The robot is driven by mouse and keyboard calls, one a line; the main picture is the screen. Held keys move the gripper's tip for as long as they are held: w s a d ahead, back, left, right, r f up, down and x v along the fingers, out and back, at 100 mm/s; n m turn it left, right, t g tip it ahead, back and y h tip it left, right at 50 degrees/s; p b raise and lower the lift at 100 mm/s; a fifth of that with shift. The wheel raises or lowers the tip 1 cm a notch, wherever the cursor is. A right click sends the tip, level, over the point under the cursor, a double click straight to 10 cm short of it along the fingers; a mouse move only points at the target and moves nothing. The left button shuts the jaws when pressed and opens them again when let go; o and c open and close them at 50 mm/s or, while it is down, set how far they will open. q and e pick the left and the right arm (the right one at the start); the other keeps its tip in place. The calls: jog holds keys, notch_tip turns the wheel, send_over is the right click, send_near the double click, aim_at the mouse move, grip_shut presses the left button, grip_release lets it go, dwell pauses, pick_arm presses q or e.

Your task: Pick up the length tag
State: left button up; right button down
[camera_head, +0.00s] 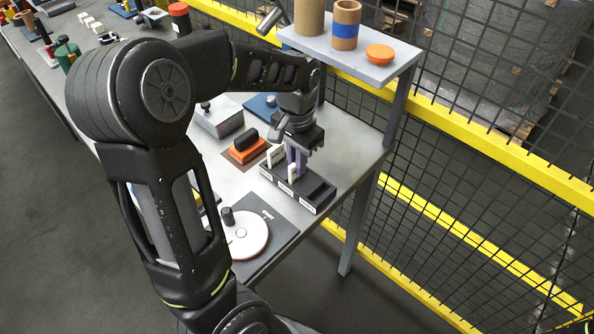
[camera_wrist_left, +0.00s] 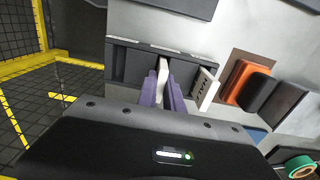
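A dark slotted rack (camera_head: 314,196) stands near the table's right edge, with small white labels along its front. A white tag (camera_head: 293,172) stands upright in it, and a second white tag (camera_head: 275,156) stands at its left end. My left gripper (camera_head: 294,163), with purple fingers, points down over the rack. In the wrist view, the fingers (camera_wrist_left: 163,88) flank the first tag (camera_wrist_left: 162,70); whether they press on it is unclear. The second tag (camera_wrist_left: 206,90), with dark lettering, leans to the right of them. I cannot read which is the length tag. My right gripper is out of view.
An orange block with a black top (camera_head: 246,147) sits left of the rack. A white disc (camera_head: 246,235) on a dark plate is in front. A raised shelf (camera_head: 376,68) holds cardboard rolls and an orange puck behind. Yellow-railed mesh fencing borders the right.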

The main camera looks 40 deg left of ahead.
pick_arm(q)
grip_shut()
notch_tip(320, 180, up, 10)
jog(key=shift+r+b, duration=0.1)
jog(key=shift+b, duration=0.4)
dwell(0.6)
grip_release()
grip_shut()
